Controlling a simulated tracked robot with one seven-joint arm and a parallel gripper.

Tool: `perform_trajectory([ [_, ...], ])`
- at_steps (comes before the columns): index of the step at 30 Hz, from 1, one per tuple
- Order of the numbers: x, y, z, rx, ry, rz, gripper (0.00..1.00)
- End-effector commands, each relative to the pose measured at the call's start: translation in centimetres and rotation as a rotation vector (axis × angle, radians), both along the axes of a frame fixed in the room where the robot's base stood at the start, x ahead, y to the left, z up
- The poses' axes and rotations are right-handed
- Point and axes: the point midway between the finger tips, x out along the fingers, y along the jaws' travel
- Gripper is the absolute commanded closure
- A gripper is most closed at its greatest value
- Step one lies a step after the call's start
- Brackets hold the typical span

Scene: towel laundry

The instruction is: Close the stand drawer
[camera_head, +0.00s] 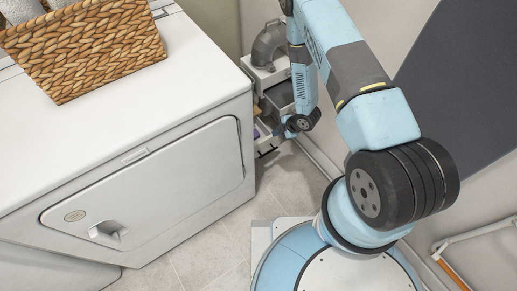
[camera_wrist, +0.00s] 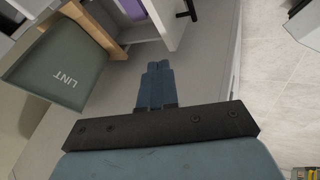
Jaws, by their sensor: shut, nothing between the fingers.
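The small white stand (camera_head: 262,78) is in the corner beside the white laundry machine. Its lower drawer (camera_head: 264,144) is pulled out, with a purple item inside and a dark handle (camera_head: 267,153) on its front. In the wrist view the purple item (camera_wrist: 147,22) and dark handle (camera_wrist: 189,10) show at the top. My gripper (camera_head: 282,132) is at the right side of the open drawer; the arm partly hides the stand. In the wrist view my gripper (camera_wrist: 154,68) has its blue fingers together and empty. I cannot tell whether they touch the drawer.
A grey bin marked LINT (camera_wrist: 62,72) is at left in the wrist view. The white machine (camera_head: 150,170) stands close left of the stand, with a wicker basket (camera_head: 85,45) on top. Wall is close on the right. Tiled floor (camera_head: 215,245) is clear in front.

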Motion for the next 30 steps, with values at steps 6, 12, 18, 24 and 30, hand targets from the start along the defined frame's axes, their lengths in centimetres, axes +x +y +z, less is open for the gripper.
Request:
perform_trajectory([
  [6, -4.2, 0.5, -4.1, 0.046, 0.014, 0.086, 1.0],
  [12, -5.4, 0.8, -5.3, 0.063, 0.016, 0.113, 1.0],
  [18, -5.0, 2.1, -7.1, 0.063, 0.016, 0.114, 1.0],
  [24, -4.4, 4.2, -9.8, 0.064, 0.015, 0.115, 1.0],
  [30, -3.8, 6.1, -12.7, 0.062, 0.016, 0.114, 1.0],
])
